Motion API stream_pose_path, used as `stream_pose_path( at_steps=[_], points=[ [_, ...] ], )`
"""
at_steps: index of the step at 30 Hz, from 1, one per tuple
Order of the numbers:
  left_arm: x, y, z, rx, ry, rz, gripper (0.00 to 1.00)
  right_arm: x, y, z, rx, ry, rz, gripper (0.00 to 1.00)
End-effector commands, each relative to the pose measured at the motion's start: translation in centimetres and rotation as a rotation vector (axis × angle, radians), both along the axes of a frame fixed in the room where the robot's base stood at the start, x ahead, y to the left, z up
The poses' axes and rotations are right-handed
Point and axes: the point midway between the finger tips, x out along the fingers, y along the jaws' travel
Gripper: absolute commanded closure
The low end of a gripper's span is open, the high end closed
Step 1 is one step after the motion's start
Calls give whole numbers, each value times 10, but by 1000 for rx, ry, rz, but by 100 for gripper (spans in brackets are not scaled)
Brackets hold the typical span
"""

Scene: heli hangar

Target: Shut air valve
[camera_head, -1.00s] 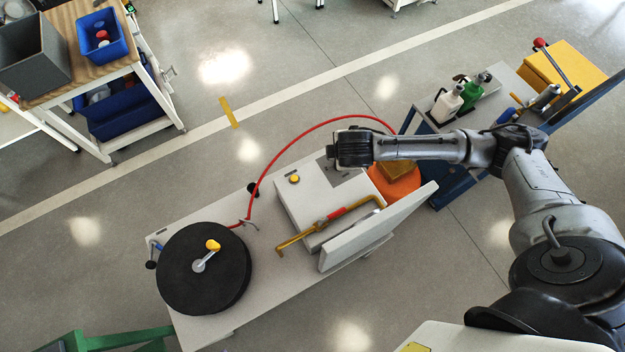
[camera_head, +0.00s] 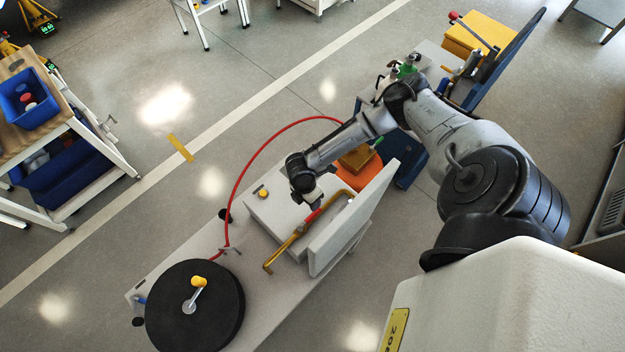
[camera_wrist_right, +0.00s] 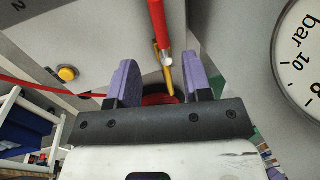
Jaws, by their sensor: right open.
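The valve has a red lever handle (camera_head: 312,215) lying along a yellow pipe (camera_head: 283,252) on a grey-white box (camera_head: 262,207). In the right wrist view the red handle (camera_wrist_right: 159,25) comes in from the top with a pale metal end, and part of the yellow pipe (camera_wrist_right: 165,75) shows behind it. My right gripper (camera_head: 314,203) is close above the box, beside the red handle. Its two purple finger pads (camera_wrist_right: 160,78) are apart, with the handle's end in line with the gap. I cannot tell whether they touch it. My left gripper is not in view.
An upright panel (camera_head: 355,220) stands beside the pipe. A round gauge (camera_wrist_right: 305,50) shows at right in the wrist view. A yellow button (camera_head: 263,193) is on the box. A black reel (camera_head: 215,315) and red hose (camera_head: 238,180) lie left. An orange object (camera_head: 345,176) sits behind.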

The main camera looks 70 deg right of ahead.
Motion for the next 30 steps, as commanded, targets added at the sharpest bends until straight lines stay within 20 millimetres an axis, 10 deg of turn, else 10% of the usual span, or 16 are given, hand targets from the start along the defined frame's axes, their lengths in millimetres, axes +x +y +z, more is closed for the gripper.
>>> stream_pose_path(
  at_steps=[15,30],
  points=[
    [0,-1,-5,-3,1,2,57,-14,6,-77,0,0,0,55],
    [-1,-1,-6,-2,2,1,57,-16,6,-87,-1,-1,-1,55]
  ],
)
